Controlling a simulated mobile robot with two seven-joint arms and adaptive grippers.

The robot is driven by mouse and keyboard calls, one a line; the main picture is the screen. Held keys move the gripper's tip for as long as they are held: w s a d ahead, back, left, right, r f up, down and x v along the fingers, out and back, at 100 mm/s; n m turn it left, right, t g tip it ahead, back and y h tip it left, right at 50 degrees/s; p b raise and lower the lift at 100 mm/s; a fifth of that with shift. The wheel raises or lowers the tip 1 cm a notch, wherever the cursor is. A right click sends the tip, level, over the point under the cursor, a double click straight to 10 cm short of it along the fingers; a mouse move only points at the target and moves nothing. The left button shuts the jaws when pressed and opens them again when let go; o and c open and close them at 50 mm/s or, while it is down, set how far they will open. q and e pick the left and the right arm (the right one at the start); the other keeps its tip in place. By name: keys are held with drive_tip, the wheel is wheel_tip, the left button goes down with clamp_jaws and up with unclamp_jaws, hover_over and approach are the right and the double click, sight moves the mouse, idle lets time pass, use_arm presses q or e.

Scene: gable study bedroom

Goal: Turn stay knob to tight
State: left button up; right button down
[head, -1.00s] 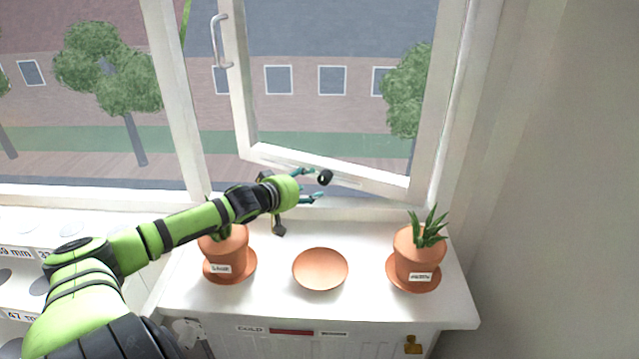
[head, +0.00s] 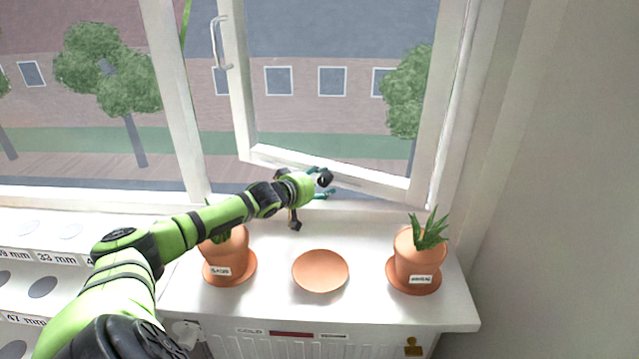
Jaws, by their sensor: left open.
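The stay knob (head: 324,180) is a small black round knob with a light mark, at the bottom rail of the open window sash (head: 300,161). My left gripper (head: 325,182) is at the knob, with its teal fingers open, one on the far side and one on the near side of it. I cannot tell whether the fingers touch the knob. The stay itself is mostly hidden by the gripper and the sash. My right gripper is not in view.
A potted plant (head: 229,256) stands on the sill (head: 300,307) partly behind my left arm. An empty terracotta saucer (head: 320,270) lies in the middle, and another potted plant (head: 415,260) stands right. A shelf with round holes (head: 68,232) is at left.

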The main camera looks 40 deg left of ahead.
use_arm(q)
drive_tip(key=c, duration=1.1)
drive_tip(key=shift+f, duration=0.1)
